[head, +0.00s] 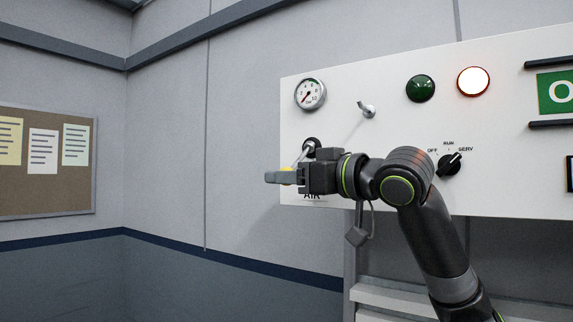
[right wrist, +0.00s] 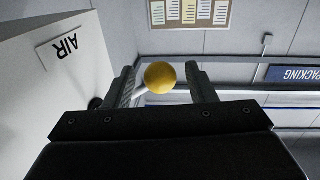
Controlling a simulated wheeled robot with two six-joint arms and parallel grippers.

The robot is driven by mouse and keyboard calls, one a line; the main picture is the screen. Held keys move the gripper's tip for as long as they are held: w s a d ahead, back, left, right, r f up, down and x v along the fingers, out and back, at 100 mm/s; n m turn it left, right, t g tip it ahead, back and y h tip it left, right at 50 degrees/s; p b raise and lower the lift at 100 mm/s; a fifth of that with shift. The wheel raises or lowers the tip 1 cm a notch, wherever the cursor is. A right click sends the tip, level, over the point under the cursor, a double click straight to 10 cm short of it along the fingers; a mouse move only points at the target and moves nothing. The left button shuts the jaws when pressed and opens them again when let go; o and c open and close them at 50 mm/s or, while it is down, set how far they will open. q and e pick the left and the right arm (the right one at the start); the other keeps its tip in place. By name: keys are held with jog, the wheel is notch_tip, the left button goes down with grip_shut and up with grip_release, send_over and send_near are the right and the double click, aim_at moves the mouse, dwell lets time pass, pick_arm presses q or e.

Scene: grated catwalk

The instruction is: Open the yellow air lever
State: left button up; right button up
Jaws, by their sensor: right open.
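The yellow air lever has a round yellow knob (right wrist: 160,77) on a pale stem, clear in the right wrist view. In the head view its metal stem (head: 302,153) comes out of a dark round mount on the white panel, above the AIR label. The knob is mostly hidden there by my right gripper (head: 277,177). My right gripper is open, and it also shows in the right wrist view (right wrist: 161,84). The knob appears between its two fingers with a gap on each side. My left gripper is in neither view.
The white panel (head: 365,190) also carries a gauge (head: 311,94), a toggle switch (head: 366,109), a green lamp (head: 420,88), a lit lamp (head: 473,82) and a rotary selector (head: 450,164). A notice board (head: 50,190) hangs at left. Space left of the panel is clear.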

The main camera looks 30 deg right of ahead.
jog(key=shift+w+a, duration=0.2)
jog(key=shift+w, duration=0.35)
jog(key=shift+c, duration=0.3)
jog(key=shift+d, duration=0.1)
jog(key=c, duration=0.8)
jog(key=shift+c, duration=0.2)
